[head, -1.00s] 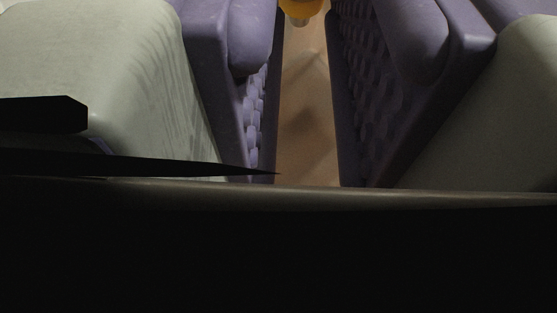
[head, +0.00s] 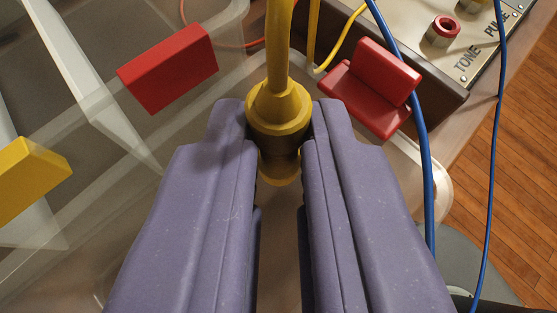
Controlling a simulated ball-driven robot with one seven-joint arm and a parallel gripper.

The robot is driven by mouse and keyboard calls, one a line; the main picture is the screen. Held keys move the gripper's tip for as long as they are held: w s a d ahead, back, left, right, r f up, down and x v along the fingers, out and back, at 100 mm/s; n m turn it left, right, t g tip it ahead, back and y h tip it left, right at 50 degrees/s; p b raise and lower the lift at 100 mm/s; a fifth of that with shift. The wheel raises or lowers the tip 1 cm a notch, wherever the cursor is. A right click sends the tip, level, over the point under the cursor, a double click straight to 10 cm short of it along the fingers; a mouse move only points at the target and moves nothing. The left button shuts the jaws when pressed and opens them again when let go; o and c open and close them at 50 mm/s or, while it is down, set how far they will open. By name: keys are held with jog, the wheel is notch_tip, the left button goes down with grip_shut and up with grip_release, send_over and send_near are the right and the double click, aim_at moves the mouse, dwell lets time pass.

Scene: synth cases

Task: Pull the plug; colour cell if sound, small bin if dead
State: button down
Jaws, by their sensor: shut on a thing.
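A thick yellow cable (head: 279,45) runs up from the plug and out of the top of the picture. The plug's lower end shows between the fingers; what lies beneath it is partly hidden. Under and left of the gripper is a clear tray (head: 95,205) with upright dividers (head: 95,85). A red block (head: 168,68) and a yellow block (head: 28,180) sit at the tray. No small bin can be made out for certain.
Blue cables (head: 425,150) hang down the right side. Wooden floor (head: 525,170) shows beyond.

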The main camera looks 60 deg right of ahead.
jog(key=c, duration=1)
grip_release()
jog(key=shift+c, duration=0.2)
jog(key=shift+r, duration=0.1)
jog(key=p+v, duration=0.3)
jog(key=v, duration=0.4)
jog(key=shift+s+a+r, duration=0.1)
jog(key=shift+s+a, duration=0.1)
jog(key=shift+a, duration=0.1)
